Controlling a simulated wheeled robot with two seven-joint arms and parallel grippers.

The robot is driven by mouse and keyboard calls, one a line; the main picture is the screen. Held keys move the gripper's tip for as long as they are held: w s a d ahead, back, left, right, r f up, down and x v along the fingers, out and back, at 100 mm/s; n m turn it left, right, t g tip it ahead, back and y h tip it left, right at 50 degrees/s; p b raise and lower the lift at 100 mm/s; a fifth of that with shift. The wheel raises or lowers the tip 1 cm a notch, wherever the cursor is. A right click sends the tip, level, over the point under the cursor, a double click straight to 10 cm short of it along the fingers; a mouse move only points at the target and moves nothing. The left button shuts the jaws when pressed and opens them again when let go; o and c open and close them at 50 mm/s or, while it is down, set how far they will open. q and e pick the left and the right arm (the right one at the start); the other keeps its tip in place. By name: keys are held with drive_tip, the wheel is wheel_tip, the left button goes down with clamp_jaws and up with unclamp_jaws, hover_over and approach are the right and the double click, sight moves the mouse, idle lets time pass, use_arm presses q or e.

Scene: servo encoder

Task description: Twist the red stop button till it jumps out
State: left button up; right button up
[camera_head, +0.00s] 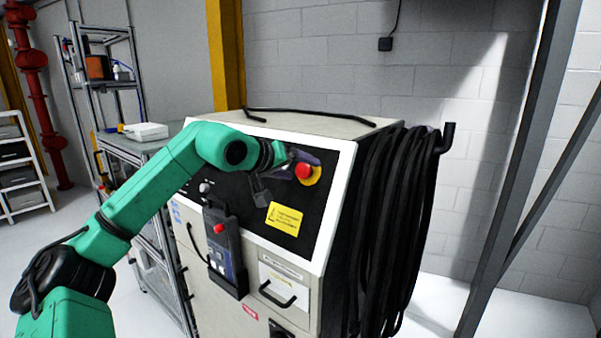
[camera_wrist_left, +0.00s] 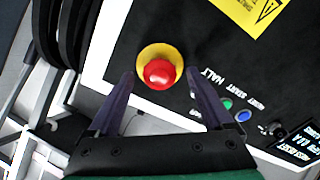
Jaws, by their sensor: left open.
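The red stop button (camera_head: 304,171) sits on a round yellow base (camera_head: 315,178) at the upper right of the cabinet's black sloped panel (camera_head: 327,205). My left gripper (camera_head: 290,177) is beside the button in the head view, its arm reaching in from the left. In the left wrist view the red button (camera_wrist_left: 159,74) with its yellow ring (camera_wrist_left: 146,56) lies between the two dark fingers of the left gripper (camera_wrist_left: 162,85). The fingers are spread, with a gap on each side of the button. My right gripper is in neither view.
A teach pendant (camera_head: 222,245) with its own small red button hangs on the cabinet front. Thick black cables (camera_head: 392,220) hang on the cabinet's right side. In the wrist view, green and blue buttons (camera_wrist_left: 242,115) sit near the right finger.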

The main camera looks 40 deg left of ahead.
use_arm(q)
drive_tip(key=b+v, duration=0.2)
drive_tip(key=v, duration=0.4)
idle(0.6)
